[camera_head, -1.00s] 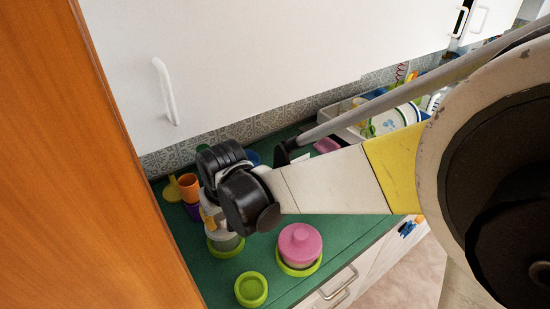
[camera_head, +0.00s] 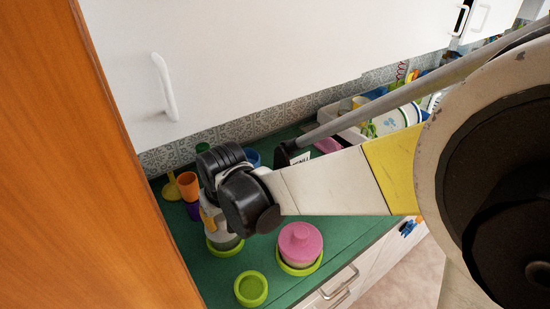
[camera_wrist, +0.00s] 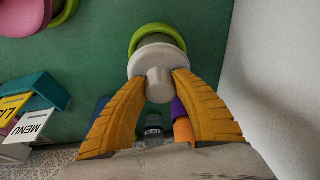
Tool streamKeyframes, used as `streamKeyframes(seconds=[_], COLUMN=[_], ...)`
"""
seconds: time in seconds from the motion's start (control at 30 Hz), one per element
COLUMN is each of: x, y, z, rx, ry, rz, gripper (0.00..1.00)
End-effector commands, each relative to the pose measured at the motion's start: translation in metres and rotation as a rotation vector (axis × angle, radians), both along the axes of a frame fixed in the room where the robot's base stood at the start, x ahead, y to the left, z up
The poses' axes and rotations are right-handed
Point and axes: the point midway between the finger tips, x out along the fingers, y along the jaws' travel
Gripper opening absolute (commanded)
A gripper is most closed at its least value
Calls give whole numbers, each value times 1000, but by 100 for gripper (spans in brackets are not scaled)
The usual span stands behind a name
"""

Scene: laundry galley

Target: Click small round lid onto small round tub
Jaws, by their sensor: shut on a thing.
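My gripper (camera_wrist: 158,82) is shut on the knob of a pale round lid (camera_wrist: 142,63) in the wrist view, one yellow finger on each side. A small round tub (camera_wrist: 158,36) with a bright green ring sits right beyond and below the lid, partly covered by it. In the head view, this tub (camera_head: 225,243) stands on the green counter under my gripper, its upper part hidden by the wrist. I cannot tell whether lid and tub touch.
A pink-lidded tub (camera_head: 300,243) in a green ring stands to the right. A separate green round piece (camera_head: 251,288) lies in front. Orange and purple cups (camera_head: 188,186) stand behind, left. A menu box (camera_wrist: 33,122) is nearby. A tall orange-brown panel (camera_head: 85,170) bounds the left.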

Motion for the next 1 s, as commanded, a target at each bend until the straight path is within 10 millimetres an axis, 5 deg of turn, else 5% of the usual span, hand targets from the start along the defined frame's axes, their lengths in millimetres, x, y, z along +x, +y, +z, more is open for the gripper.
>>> streamKeyframes(seconds=[0.73,0.77,0.83,1.0], x=[0,0,0,0], y=[0,0,0,0], z=[-9,-9,-8,-8], rx=[0,0,0,0], ry=[0,0,0,0], rz=[0,0,0,0], gripper=[0,34,55,55])
